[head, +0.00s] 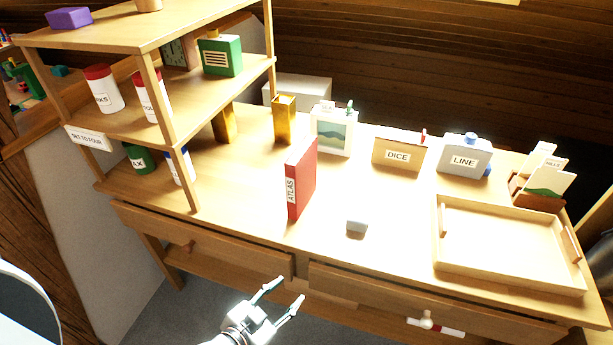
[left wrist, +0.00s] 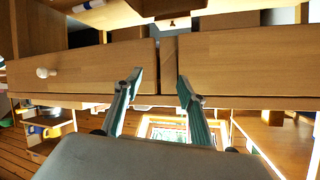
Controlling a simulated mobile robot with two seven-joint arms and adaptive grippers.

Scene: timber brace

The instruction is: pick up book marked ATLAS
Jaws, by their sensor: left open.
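The red book marked ATLAS (head: 302,180) stands upright on the desk top, its labelled spine toward the front edge. My left gripper (head: 284,294) is in front of the desk, below and apart from the book, with its fingers spread and nothing between them. In the left wrist view my left gripper (left wrist: 157,88) faces the drawer fronts, and I cannot make out the book there. My right gripper is not in view.
A small grey block (head: 357,227) lies right of the book. A wooden tray (head: 510,278) is at right. Shelves (head: 120,120) stand at left. Gold blocks (head: 285,120), the DICE box (head: 397,152) and the LINE box (head: 464,158) stand behind. Drawers (head: 205,243) form the desk front.

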